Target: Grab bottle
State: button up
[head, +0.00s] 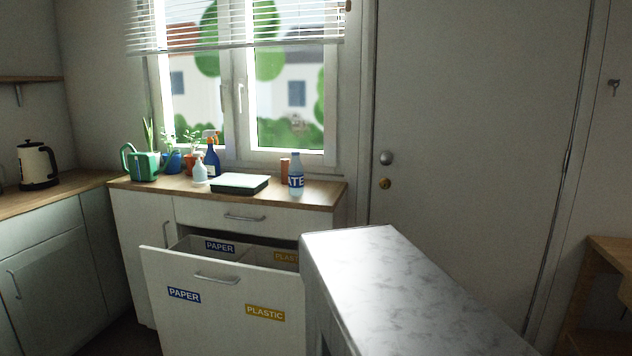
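A clear water bottle with a blue label, lettered partly "ATE" in white, (296,176) stands upright on the right part of the wooden counter (318,192) below the window. An orange-brown cylinder (284,171) stands just behind it to the left. A blue spray bottle (212,160) and a smaller white spray bottle (199,170) stand further left on the same counter. My gripper is not in view.
A pulled-out bin drawer (200,263) labelled PAPER and PLASTIC sticks out below the counter. A marble-topped block (400,285) fills the front right. A green tray (240,184), a watering can (145,166) and plants share the counter. A closed door (460,150) stands right.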

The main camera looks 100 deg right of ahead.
aim_at(295, 169)
jog(key=u, duration=0.25)
jog(key=k, duration=0.65)
jog(key=z, duration=1.85)
jog(key=i, duration=1)
jog(key=z, duration=0.15)
jog(key=k, duration=0.3)
